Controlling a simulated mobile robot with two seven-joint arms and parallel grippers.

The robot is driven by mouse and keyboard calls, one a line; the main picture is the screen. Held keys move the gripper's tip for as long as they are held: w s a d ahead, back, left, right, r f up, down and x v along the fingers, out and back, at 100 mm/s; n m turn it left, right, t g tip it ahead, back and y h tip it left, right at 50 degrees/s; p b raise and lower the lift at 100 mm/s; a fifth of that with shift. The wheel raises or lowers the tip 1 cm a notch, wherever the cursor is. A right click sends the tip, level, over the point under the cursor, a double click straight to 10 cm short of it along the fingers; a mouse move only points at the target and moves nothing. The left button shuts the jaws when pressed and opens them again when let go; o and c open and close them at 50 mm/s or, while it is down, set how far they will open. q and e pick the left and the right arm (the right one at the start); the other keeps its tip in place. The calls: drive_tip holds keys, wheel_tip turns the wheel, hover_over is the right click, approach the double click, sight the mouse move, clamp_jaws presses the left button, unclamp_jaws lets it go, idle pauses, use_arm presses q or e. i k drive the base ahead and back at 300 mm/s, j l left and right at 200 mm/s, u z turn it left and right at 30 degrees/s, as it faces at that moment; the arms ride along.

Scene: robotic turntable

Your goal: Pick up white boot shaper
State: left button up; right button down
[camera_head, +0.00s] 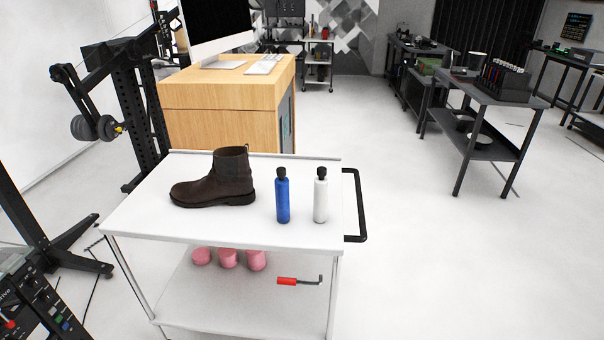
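A white bottle-shaped item (320,200) with a black top stands upright near the right end of the white cart's top shelf (150,222). It is the only small white item on the cart, and I take it to be the white boot shaper. A blue item (283,201) of the same shape stands just left of it, with a small gap between them. A dark brown boot (214,180) stands further left on the same shelf, its toe pointing left. Neither of my grippers shows in the head view.
The cart's black handle (361,205) sticks out at its right. Its lower shelf holds several pink pieces (228,258) and a red-handled crank (288,281). A wooden desk (215,110) stands behind, and black frames stand at left. The floor right of the cart is clear.

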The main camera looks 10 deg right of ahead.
sight(321, 182)
drive_tip(key=i+l+u, duration=0.15)
drive_tip(key=l, duration=0.6)
drive_tip(key=i+l+u, duration=0.15)
drive_tip(key=i+l, duration=0.15)
drive_tip(key=l, duration=0.5)
drive_tip(key=i+l+u, duration=0.2)
drive_tip(key=l, duration=0.6)
drive_tip(key=l+u, duration=0.15)
drive_tip(key=l, duration=0.65)
drive_tip(key=i+l+u, duration=0.15)
drive_tip(key=l, duration=0.65)
drive_tip(key=i+j, duration=0.15)
